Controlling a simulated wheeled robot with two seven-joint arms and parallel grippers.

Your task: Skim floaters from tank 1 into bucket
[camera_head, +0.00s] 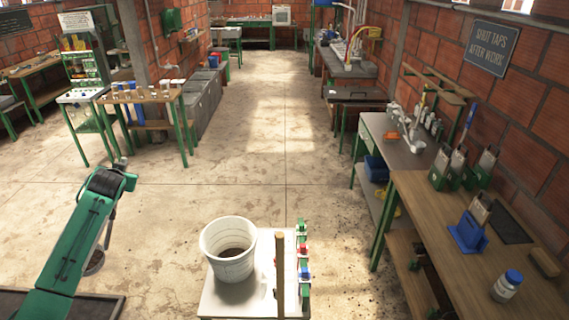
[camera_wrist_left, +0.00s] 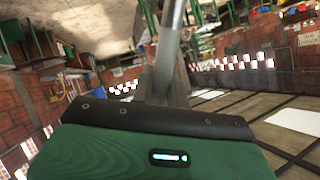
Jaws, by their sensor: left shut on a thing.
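A white bucket (camera_head: 228,240) with dark brown contents stands upright on a small white-topped stand (camera_head: 222,298), low in the middle of the head view. My left arm comes in from the lower left, apart from the bucket. In the left wrist view my left gripper (camera_wrist_left: 170,78) is shut on a grey rod-like handle (camera_wrist_left: 171,32), likely the skimmer's. A dark round piece (camera_head: 95,263) shows beside my arm in the head view; I cannot tell whether it is the skimmer head. Tank 1 and floaters cannot be made out. My right gripper is not in view.
A wooden post (camera_head: 280,275) and a rack with coloured items (camera_head: 303,262) stand right of the bucket. A dark-rimmed frame (camera_head: 105,305) lies lower left. A wooden workbench (camera_head: 445,212) lines the right wall. The concrete floor (camera_head: 240,165) ahead is clear.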

